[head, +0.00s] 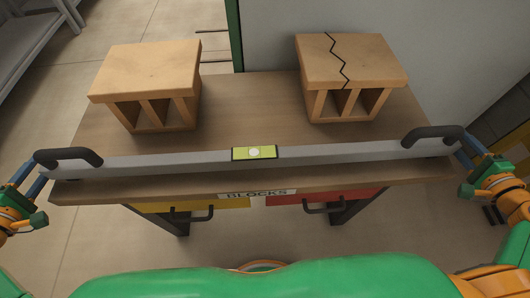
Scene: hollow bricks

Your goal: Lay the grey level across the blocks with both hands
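The long grey level (190,159) lies left to right along the front of the table, in front of the two blocks. It has a yellow-green vial (254,152) in the middle and a black handle at each end, left (68,156) and right (434,133). The left block (146,72) and the right block (350,62) are tan and hollow; a black crack line runs over the right one. My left gripper (38,180) is at the level's left end and my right gripper (463,149) at its right end. Their blue fingers show apart, but their grip is unclear.
The wooden table (250,109) is clear between the blocks. Its front carries a "BLOCKS" label (257,193), a yellow drawer (190,205) and a red drawer (325,197). A grey wall (270,35) stands behind; a shelf (35,30) is at the far left.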

